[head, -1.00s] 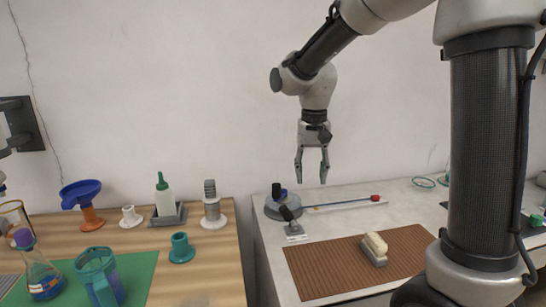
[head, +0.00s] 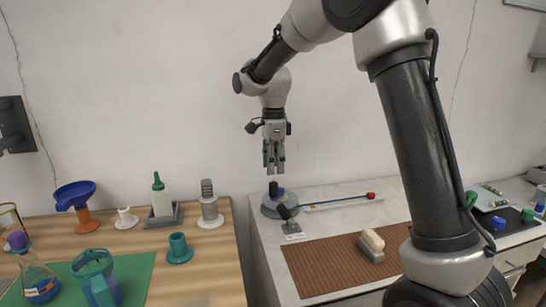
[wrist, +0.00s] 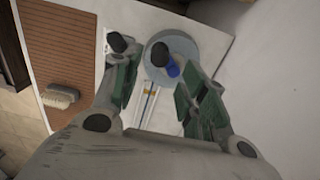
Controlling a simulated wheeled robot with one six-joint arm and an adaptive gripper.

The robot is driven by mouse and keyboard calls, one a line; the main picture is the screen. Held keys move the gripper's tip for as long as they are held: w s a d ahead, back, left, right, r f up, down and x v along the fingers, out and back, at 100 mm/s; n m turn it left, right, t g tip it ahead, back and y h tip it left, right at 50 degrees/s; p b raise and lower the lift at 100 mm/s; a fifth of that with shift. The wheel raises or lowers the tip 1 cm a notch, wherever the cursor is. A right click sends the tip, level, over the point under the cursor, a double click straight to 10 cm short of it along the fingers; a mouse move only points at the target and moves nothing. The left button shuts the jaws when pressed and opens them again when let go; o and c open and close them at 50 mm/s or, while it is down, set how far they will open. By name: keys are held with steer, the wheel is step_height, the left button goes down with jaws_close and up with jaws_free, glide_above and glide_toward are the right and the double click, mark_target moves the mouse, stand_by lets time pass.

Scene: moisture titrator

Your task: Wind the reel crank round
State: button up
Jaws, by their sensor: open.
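The reel (head: 268,211) is a round grey drum on the light counter, with a black upright crank knob (head: 273,188) and a blue part (head: 280,191) on top. In the wrist view the drum (wrist: 185,46), the knob (wrist: 160,54) and the blue part (wrist: 173,69) show beyond my fingers. My gripper (head: 274,172) points down just above the reel, open and empty. In the wrist view my gripper (wrist: 160,68) has its two green-padded fingers apart, with the knob between their lines. The fingers look clear of the knob, though the exact gap is hard to judge.
A brush (head: 371,244) sits on a brown mat (head: 320,268). The wooden table (head: 215,262) stands left.

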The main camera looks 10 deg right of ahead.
mark_target(274, 183)
steer(key=shift+f, duration=2.9)
steer(key=shift+f, duration=0.25)
jaws_close()
